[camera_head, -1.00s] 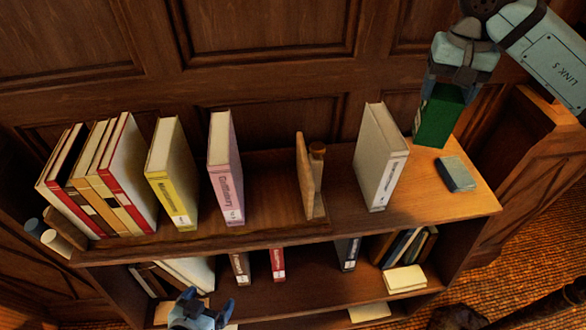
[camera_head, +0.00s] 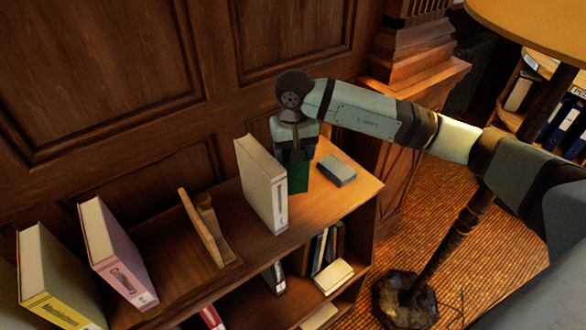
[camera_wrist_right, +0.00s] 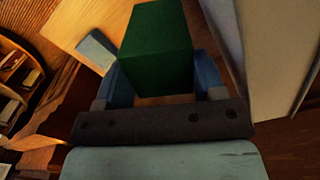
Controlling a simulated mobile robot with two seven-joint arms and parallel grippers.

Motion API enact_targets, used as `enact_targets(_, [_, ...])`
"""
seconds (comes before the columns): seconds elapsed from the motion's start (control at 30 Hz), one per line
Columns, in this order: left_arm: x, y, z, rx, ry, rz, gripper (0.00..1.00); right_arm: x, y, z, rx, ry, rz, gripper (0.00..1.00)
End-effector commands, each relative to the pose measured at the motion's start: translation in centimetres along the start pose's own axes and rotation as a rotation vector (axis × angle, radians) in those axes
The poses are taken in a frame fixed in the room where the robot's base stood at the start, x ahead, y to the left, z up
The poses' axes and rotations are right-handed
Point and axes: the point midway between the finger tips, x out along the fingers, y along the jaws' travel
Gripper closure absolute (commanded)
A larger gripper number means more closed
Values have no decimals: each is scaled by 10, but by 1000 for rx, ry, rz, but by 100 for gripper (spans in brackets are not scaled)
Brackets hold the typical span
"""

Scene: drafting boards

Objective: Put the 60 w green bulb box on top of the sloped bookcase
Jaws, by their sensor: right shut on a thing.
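The green bulb box (camera_head: 298,177) is at the right end of the bookcase top (camera_head: 352,197), behind and right of a white book. My right gripper (camera_head: 297,160) is shut on it from above. In the right wrist view the green box (camera_wrist_right: 157,45) sits between the two fingers of the right gripper (camera_wrist_right: 160,85). The box appears upright; I cannot tell whether its base touches the wood. Its lower part is partly hidden by the white book in the head view. My left gripper is not in view.
A white book (camera_head: 265,190) stands just left of the box. A small grey-blue block (camera_head: 337,170) lies to its right. A wooden bookend (camera_head: 205,232), a pink book (camera_head: 115,255) and a yellow book (camera_head: 52,285) stand further left. A floor lamp (camera_head: 455,230) stands at the right.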

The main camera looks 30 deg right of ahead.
Motion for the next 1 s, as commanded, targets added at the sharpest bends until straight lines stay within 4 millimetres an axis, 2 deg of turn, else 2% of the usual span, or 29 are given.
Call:
enact_targets(0.1, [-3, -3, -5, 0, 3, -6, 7, 17, 0, 1, 1, -2, 0, 60])
enact_targets(0.27, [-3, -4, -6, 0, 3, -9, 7, 27, 0, 0, 0, 0, 0, 60])
enact_targets(0.57, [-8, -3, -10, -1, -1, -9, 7, 65, 0, 1, 0, -2, 1, 60])
enact_targets(0.97, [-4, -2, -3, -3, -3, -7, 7, 72, 0, 0, -1, 2, 0, 60])
enact_targets(1.0, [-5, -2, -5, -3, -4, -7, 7, 70, 0, 0, -1, 1, 0, 28])
